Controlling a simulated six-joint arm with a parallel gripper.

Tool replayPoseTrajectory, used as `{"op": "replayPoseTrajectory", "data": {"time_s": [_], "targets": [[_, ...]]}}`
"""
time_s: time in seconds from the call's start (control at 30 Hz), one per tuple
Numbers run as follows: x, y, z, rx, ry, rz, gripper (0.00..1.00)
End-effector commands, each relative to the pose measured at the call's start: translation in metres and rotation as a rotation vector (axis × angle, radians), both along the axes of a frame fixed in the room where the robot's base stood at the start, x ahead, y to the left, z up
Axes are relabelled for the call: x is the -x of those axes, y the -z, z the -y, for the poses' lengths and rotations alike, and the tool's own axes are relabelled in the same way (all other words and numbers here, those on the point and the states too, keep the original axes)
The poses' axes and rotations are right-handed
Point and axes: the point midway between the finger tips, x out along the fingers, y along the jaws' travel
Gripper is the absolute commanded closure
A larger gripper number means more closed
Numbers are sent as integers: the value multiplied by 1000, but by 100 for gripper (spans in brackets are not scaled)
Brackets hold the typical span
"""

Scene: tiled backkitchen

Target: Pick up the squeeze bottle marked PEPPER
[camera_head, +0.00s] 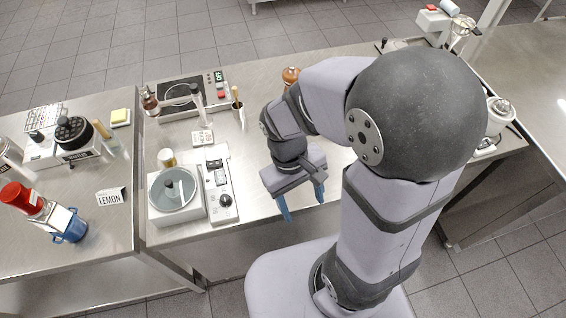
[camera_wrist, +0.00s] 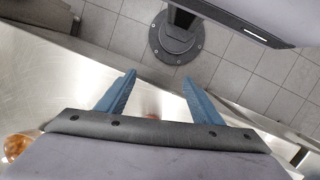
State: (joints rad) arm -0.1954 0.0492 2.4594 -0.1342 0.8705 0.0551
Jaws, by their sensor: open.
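I cannot read the word PEPPER on anything in view, so I cannot tell which item is the marked squeeze bottle. A container with a red top and a white label (camera_head: 28,200) is at the left, by a small blue pot. A brown bottle (camera_head: 150,103) and a clear narrow bottle (camera_head: 196,94) stand at the back near a hotplate. A brown-orange item (camera_head: 290,77) stands behind my arm. My gripper (camera_head: 302,204) is open and empty at the bench's front edge; in the wrist view its blue fingers (camera_wrist: 159,80) are apart with nothing between them.
A scale with a round pan (camera_head: 172,188) and a control box (camera_head: 220,190) are left of my gripper. A LEMON card (camera_head: 111,197) lies on the left bench. The hotplate (camera_head: 182,98) is at the back. My arm hides part of the right bench.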

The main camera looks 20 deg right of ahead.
Motion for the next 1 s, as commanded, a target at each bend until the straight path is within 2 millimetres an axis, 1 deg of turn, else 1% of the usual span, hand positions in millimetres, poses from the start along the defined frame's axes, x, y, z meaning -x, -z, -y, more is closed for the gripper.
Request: {"op": "replayPoseTrajectory", "data": {"time_s": [0.03, 0.13, 0.27, 0.37, 0.43, 0.5, 0.57, 0.67, 0.8, 0.9, 1.0], "targets": [[5, -9, -4, 48, -82, -65, 40], [11, -19, -7, 176, -247, -186, 40], [9, -36, -9, 388, -467, -309, 40], [0, -52, -15, 574, -629, -364, 40], [-9, -63, -23, 715, -741, -384, 40], [-18, -74, -35, 860, -847, -384, 40], [-24, -80, -46, 980, -933, -374, 40], [-33, -76, -58, 1151, -1084, -358, 40], [-42, -50, -61, 1326, -1327, -362, 40], [-47, -31, -61, 1415, -1497, -377, 40], [-50, -15, -61, 1477, -1633, -392, 40]]}}
